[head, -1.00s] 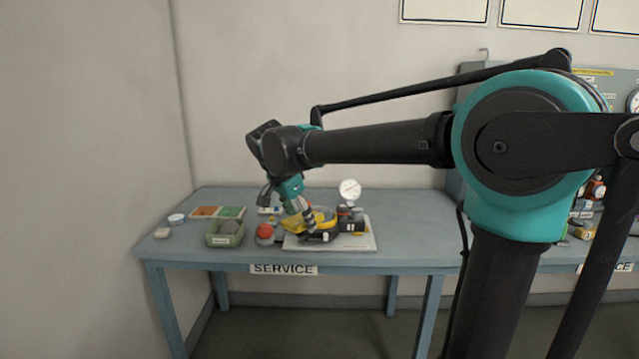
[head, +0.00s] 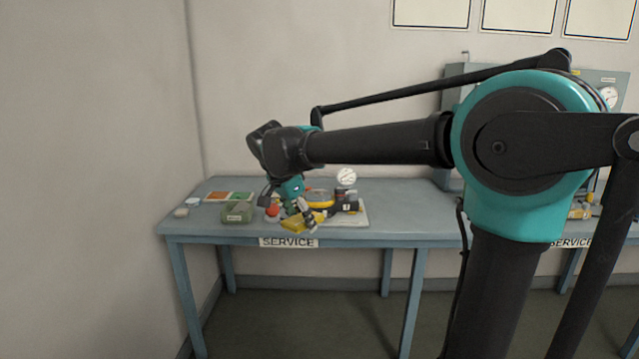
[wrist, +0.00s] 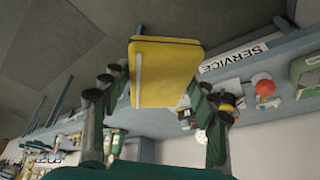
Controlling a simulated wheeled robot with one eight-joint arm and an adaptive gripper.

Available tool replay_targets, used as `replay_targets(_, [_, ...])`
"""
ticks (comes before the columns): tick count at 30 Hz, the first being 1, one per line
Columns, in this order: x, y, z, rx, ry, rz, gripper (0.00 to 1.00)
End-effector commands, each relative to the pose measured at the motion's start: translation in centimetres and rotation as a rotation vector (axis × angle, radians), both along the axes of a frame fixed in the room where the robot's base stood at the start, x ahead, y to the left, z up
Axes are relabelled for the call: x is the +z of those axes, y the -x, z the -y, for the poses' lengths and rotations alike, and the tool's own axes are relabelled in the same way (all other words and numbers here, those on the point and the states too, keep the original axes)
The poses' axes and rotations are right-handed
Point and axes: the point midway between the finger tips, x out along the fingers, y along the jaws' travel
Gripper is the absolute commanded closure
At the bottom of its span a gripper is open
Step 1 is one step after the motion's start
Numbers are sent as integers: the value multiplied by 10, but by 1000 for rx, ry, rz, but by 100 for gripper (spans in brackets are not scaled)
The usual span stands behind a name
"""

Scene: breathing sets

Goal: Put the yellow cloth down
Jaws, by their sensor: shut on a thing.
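The yellow cloth (head: 301,224) is a flat, folded yellow piece with a pale stripe, seen large between my fingers in the wrist view (wrist: 166,75). My gripper (head: 309,217) is shut on it, with a finger on either side in the wrist view. In the head view the cloth shows at the front edge of the blue table (head: 400,213), near the white board (head: 357,218). I cannot tell whether it touches the table. My fingers hide part of it in the head view.
A red-topped round thing (head: 272,211) and a green bin (head: 238,213) stand to the left of the cloth. Behind it are a yellow-rimmed round part (head: 321,198) and a white gauge (head: 346,177).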

Motion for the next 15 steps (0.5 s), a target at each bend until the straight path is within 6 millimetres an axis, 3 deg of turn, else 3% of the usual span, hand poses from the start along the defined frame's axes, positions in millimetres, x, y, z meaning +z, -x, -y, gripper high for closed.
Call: replay_targets(15, [-64,-42,48,205,0,1,86])
